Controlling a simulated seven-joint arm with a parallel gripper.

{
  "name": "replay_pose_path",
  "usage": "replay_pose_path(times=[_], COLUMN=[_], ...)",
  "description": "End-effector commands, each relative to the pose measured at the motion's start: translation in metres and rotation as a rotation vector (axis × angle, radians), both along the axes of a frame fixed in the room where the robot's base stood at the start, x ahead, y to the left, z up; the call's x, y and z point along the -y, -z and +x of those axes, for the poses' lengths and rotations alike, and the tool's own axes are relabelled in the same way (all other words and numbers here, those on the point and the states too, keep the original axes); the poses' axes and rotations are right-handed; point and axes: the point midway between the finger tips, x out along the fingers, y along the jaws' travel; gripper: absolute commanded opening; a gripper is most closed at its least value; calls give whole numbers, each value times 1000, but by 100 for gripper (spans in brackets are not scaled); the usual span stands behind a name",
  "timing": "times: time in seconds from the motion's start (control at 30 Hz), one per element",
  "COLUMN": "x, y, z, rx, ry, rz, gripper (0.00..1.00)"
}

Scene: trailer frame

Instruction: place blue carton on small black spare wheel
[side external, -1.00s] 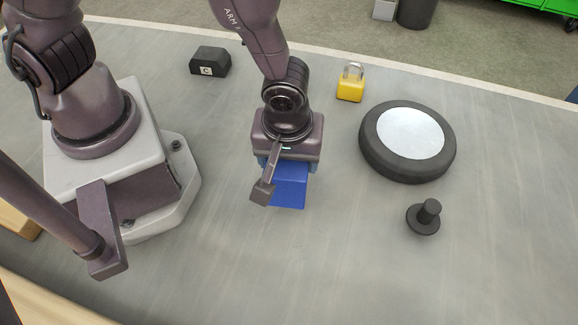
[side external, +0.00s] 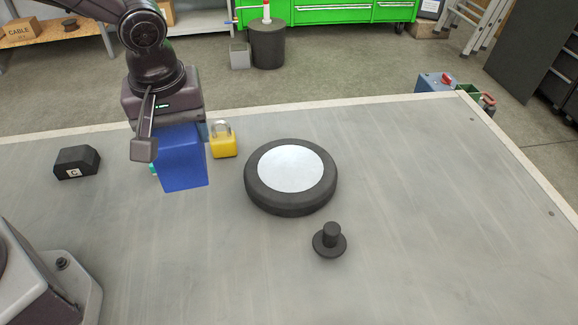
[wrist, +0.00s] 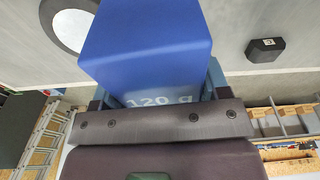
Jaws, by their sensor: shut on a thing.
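The blue carton (side external: 184,160) hangs from my gripper (side external: 180,126), above the grey table at the left of the side view. In the wrist view the carton (wrist: 150,45) fills the middle, with pale lettering, and a finger shows on either side. My gripper is shut on it. The small black spare wheel (side external: 290,168), with a pale round hub, lies flat on the table to the right of the carton and apart from it. Part of the wheel (wrist: 68,28) shows at the wrist view's upper left.
A yellow padlock (side external: 223,145) stands just right of the carton in the side view. A black block marked C (side external: 77,162) lies to the left. A black knob-like piece (side external: 330,240) stands in front of the wheel. The table right of the wheel is clear. A small green bit shows behind the carton.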

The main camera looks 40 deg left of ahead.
Motion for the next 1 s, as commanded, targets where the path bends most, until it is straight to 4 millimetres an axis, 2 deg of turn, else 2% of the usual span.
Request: replay_pose_path(times=[0.17, 0.27, 0.53, 0.7, 0.8, 1.0], x=[3, 9, 28, 35, 39, 42], y=[1, 11, 41, 74, 85, 95], z=[5, 23, 87, 110, 120, 128], rx=[-3, -5, -4, -6, -4, -2], ry=[94, 99, 97, 95, 97, 97], rz=[1, 3, 1, 1, -1, 0], gripper=[43, 43, 43, 43, 43, 43])
